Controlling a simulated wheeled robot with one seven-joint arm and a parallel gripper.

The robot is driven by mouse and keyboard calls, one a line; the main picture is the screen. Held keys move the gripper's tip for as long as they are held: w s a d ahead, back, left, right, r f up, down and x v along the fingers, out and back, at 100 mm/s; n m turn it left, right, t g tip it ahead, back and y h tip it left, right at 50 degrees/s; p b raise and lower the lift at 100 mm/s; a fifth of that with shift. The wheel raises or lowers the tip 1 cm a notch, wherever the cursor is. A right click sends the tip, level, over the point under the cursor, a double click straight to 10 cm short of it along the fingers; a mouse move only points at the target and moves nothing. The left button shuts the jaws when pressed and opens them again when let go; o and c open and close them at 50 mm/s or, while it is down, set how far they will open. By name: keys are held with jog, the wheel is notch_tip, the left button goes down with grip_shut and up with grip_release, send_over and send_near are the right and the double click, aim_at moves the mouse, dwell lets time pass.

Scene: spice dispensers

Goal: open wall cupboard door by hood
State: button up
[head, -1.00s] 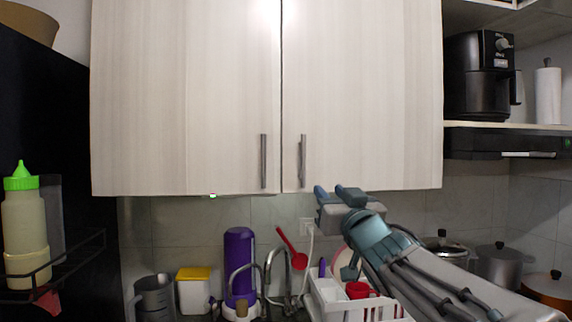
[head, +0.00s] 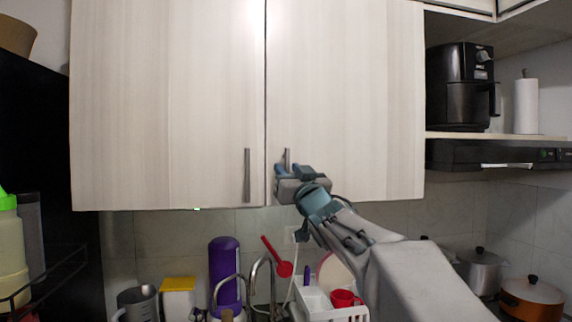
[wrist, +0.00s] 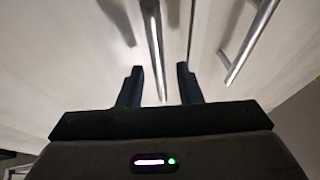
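The wall cupboard's right door (head: 345,90), the one nearer the hood, is pale wood and closed. Its upright metal bar handle (head: 287,157) is near its left edge, the lower part hidden by my gripper (head: 292,170). In the wrist view this handle (wrist: 155,45) runs down into the gap between the fingertips of my gripper (wrist: 159,84). The fingers are apart, one on each side of the handle in the picture, and no contact shows. The left door (head: 170,100) is closed; its handle (head: 247,175) also shows in the wrist view (wrist: 248,42).
The black hood (head: 490,154) is right of the cupboard, below a shelf with an air fryer (head: 460,88) and a paper roll (head: 526,105). Below are a dish rack (head: 335,313), faucet and purple bottle (head: 224,275). The space before the doors is otherwise clear.

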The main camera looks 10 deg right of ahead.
jog(key=shift+w+a+r, duration=0.15)
jog(key=shift+w+r, duration=0.15)
jog(key=shift+w, duration=0.35)
grip_shut()
